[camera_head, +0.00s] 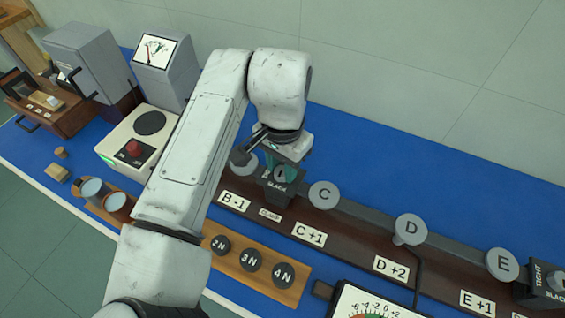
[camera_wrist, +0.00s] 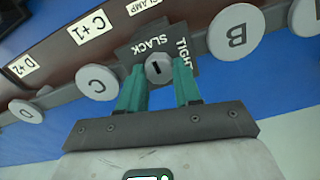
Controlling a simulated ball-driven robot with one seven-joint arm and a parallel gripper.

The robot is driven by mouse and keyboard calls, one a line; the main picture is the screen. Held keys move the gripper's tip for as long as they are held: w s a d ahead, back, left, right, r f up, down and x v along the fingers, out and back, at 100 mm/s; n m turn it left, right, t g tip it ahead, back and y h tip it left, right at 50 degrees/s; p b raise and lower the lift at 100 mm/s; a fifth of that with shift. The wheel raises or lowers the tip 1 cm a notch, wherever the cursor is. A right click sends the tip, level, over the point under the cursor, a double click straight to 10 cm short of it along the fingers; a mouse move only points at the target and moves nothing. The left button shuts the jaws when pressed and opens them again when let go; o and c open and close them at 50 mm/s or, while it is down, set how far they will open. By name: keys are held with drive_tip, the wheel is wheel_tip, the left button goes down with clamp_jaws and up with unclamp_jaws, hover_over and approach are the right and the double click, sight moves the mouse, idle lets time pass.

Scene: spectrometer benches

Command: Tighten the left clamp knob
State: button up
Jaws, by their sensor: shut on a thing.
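The left clamp knob (camera_wrist: 158,68) is a small grey disc with a short dark mark, on a dark block lettered SLACK and TIGHT. In the head view the knob (camera_head: 282,174) shows on its block between discs B and C. My gripper (camera_wrist: 160,78) has its two teal fingers on either side of the knob and is shut on it. I cannot tell which word the mark points to. In the head view my gripper (camera_head: 283,158) comes down from above and behind, and my arm hides part of the rail to the left.
Grey discs C (camera_head: 323,195), D (camera_head: 408,229) and E (camera_head: 502,265) stand along the brown rail. A second clamp knob (camera_head: 557,281) is at the far right. A wooden strip with weights (camera_head: 252,261) and a dial gauge (camera_head: 370,304) lie in front.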

drive_tip(key=c, duration=0.4)
drive_tip(key=shift+r+m, duration=0.1)
drive_tip(key=shift+m, duration=0.2)
drive_tip(key=m, duration=0.2)
drive_tip(key=shift+m+p, duration=0.35)
drive_tip(key=shift+m, duration=0.05)
drive_tip(key=m, duration=0.4)
drive_tip(key=shift+m, duration=0.3)
drive_tip(key=m, duration=0.5)
drive_tip(key=shift+s+b, duration=0.1)
drive_tip(key=shift+b, duration=0.25)
drive_tip(key=shift+m+b, duration=0.55)
drive_tip(key=shift+m, duration=1.95)
